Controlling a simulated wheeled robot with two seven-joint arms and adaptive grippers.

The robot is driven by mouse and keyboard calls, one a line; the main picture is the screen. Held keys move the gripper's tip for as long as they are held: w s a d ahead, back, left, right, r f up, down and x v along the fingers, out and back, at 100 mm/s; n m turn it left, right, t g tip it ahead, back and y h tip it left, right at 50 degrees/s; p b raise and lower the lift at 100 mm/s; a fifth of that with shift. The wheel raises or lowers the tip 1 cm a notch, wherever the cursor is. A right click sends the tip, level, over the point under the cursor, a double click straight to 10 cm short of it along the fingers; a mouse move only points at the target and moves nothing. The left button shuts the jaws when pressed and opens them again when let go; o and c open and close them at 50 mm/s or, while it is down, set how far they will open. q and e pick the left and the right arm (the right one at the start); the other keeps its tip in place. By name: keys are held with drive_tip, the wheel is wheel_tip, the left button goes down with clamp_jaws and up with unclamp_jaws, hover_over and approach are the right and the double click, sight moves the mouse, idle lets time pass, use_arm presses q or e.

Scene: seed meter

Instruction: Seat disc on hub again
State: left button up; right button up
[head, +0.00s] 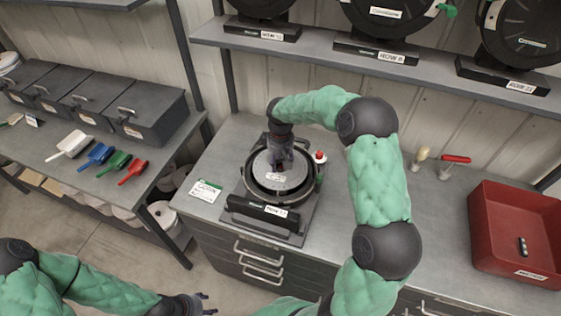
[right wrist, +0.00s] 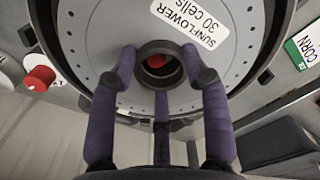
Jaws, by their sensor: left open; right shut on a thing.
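The grey disc (head: 262,178), labelled "SUNFLOWER 30 CELLS", lies within the round black rim of the seed meter (head: 262,211) on the bench. In the right wrist view the disc (right wrist: 110,55) has small holes near its edge and a raised dark collar at its centre. My right gripper (head: 277,168) is above the meter, its fingers (right wrist: 160,72) shut on the collar. Something red, perhaps the hub's tip, shows through the centre hole. I cannot tell whether the disc sits fully down. My left gripper (head: 207,304) is open and empty, low in front of the bench.
A green-edged "CORN" card (head: 205,190) lies left of the meter, and a red-topped knob (head: 320,157) stands right of it. A red bin (head: 515,235) stands at the right. Scoops (head: 96,156) and grey bins occupy the left table. More meters stand on the shelf above.

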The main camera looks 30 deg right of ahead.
sight(281, 166)
drive_tip(key=shift+f+b, duration=1.05)
drive_tip(key=shift+f, duration=0.85)
idle(2.9)
idle(0.3)
drive_tip(key=o, duration=1.3)
drive_tip(key=c, duration=0.3)
drive_tip(key=shift+c, duration=1.3)
drive_tip(key=shift+o, duration=1.2)
